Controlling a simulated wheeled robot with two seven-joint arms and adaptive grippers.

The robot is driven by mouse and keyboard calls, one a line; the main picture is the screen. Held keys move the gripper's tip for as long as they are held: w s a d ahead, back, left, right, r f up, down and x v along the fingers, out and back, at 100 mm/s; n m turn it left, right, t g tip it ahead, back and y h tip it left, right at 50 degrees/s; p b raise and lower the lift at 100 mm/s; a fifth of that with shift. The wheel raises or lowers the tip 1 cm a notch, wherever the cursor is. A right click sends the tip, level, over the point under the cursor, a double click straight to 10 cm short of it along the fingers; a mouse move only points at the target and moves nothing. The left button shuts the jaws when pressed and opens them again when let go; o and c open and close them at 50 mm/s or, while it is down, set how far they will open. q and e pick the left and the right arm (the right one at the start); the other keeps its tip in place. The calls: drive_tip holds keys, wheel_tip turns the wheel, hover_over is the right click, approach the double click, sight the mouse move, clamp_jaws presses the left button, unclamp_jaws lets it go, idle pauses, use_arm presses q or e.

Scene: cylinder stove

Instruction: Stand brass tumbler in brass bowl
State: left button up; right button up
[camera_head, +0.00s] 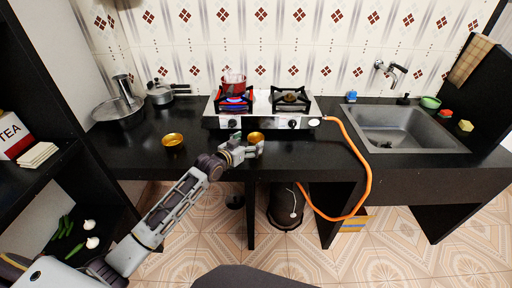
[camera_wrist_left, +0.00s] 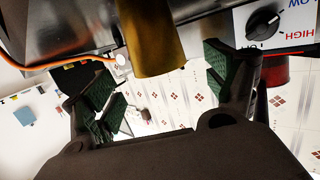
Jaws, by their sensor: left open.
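The brass bowl (camera_head: 173,141) sits on the black counter left of my left arm, and it looks empty. The brass tumbler (camera_head: 255,137) stands on the counter in front of the stove, its lower part hidden by my left gripper (camera_head: 249,149). In the left wrist view the tumbler (camera_wrist_left: 150,38) shows ahead, between the directions of the two spread green-padded fingers (camera_wrist_left: 163,68). My left gripper is open; I cannot tell whether a finger touches the tumbler. My right gripper is not in view.
Pans (camera_head: 120,108) stand at the back left. The counter (camera_head: 205,150) is clear between bowl and gripper.

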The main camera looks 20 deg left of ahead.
sight(260, 135)
use_arm(q)
drive_tip(key=shift+w, duration=0.1)
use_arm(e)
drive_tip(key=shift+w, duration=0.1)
use_arm(q)
drive_tip(key=shift+x, duration=1.1)
drive_tip(key=shift+w+d+f, duration=0.1)
drive_tip(key=shift+w+d, duration=0.15)
drive_tip(key=shift+w, duration=0.4)
drive_tip(key=shift+w+d+f, duration=0.1)
drive_tip(key=shift+w+d, duration=0.05)
drive_tip(key=shift+w, duration=0.35)
drive_tip(key=shift+w+d, duration=0.1)
drive_tip(key=shift+w, duration=0.05)
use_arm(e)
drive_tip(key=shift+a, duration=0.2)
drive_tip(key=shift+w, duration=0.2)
